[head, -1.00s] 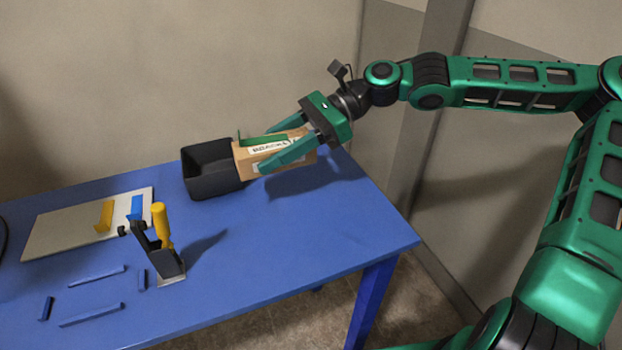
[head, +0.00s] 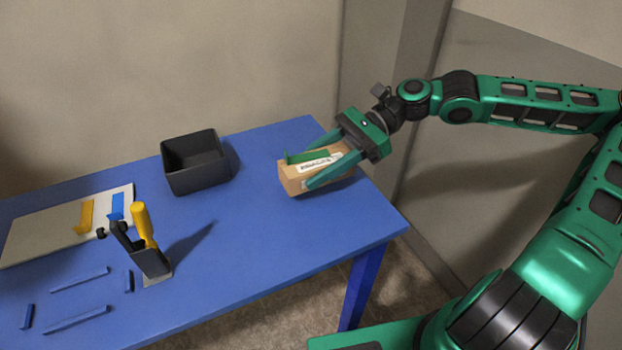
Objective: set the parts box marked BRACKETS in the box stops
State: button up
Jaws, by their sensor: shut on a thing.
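The parts box (head: 292,184) is a tan carton with a white label on its top that seems to read BRACKETS, partly covered by a finger. My gripper (head: 298,174) is shut on it, with one green finger along each side. The box is over the right end of the blue table, right of the black bin and apart from it; I cannot tell whether it is clear of the tabletop. The box stops are low blue strips (head: 80,279) on the table at the lower left, set around a bare rectangle.
A black open bin (head: 196,164) stands at the back of the blue table (head: 235,240). A toggle clamp with a yellow handle (head: 145,225) stands upright right of the stops. A pale board (head: 50,228) carries a yellow and a blue piece. The table's middle is clear.

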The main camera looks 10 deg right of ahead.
jog(key=shift+f, duration=2.05)
jog(key=o, duration=1.1)
jog(key=v, duration=1.2)
jog(key=shift+d, duration=0.1)
